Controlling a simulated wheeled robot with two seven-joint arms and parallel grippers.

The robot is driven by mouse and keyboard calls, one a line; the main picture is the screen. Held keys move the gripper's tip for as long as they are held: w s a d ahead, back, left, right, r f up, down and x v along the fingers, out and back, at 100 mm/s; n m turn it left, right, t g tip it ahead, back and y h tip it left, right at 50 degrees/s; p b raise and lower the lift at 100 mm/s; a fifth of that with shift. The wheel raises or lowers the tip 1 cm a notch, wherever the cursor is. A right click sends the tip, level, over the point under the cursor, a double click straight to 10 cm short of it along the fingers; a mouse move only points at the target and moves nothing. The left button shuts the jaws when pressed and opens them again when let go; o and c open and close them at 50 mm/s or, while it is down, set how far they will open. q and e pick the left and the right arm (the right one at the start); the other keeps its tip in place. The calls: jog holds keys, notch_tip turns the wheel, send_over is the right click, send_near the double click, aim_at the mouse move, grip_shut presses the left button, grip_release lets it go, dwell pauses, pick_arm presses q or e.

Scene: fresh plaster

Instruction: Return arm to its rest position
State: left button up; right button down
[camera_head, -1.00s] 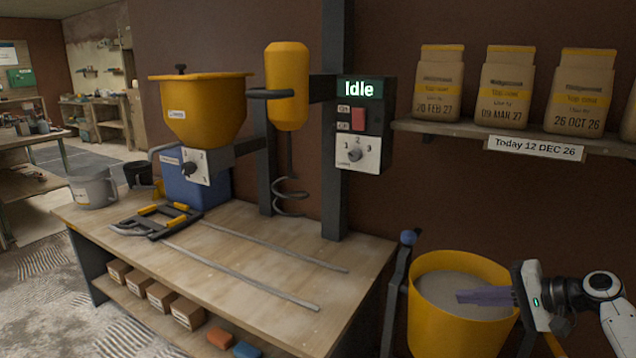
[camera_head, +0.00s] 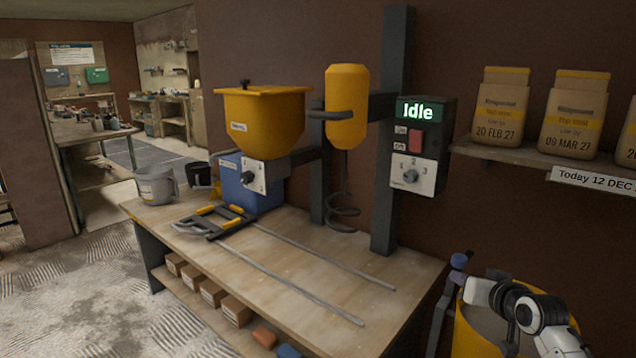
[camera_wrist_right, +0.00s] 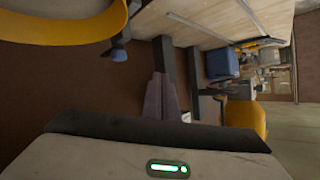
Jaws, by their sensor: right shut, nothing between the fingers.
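My right arm shows at the lower right of the head view, its gripper (camera_head: 480,292) above the yellow bucket (camera_head: 462,335). The arm covers much of the bucket, which holds grey material. In the right wrist view the dull purple fingers (camera_wrist_right: 160,95) are together with nothing between them. They are clear of the bucket, whose yellow rim (camera_wrist_right: 75,32) shows at the upper left there. My left gripper is in neither view.
The bench (camera_head: 330,270) holds a yellow hopper (camera_head: 262,120), a grey bucket (camera_head: 156,186) and long rods. The mixer's control box (camera_head: 420,150) reads "Idle". A shelf (camera_head: 500,155) with dated bags is at the right. A post with a blue knob (camera_head: 458,260) stands beside the yellow bucket.

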jog(key=w+d+r+n+t+h, duration=0.2)
jog(key=d+r+n+t+h, duration=0.15)
jog(key=d+r, duration=0.25)
jog(key=s+a+f+n+g+y, duration=0.1)
jog(key=s+a+f, duration=0.3)
jog(key=s+f, duration=0.3)
jog(key=s+a+f+g+y, duration=0.1)
jog(key=s+a+f+g, duration=0.1)
jog(key=s+a+f, duration=0.45)
jog(key=s+a+f+n+g+y, duration=0.15)
jog(key=s+f, duration=0.25)
jog(key=f, duration=0.5)
jog(key=s+a+f+g, duration=0.1)
jog(key=s+a+f, duration=0.2)
jog(key=s, duration=0.6)
jog(key=s+a+f+m+g, duration=0.1)
jog(key=s+a+f, duration=0.2)
jog(key=s, duration=0.6)
jog(key=s+a+f+m+g+y, duration=0.1)
jog(key=s+a+f, duration=0.3)
jog(key=s, duration=0.5)
jog(key=shift+a+g, duration=0.3)
jog(key=shift+a, duration=0.15)
jog(key=shift+w, duration=0.1)
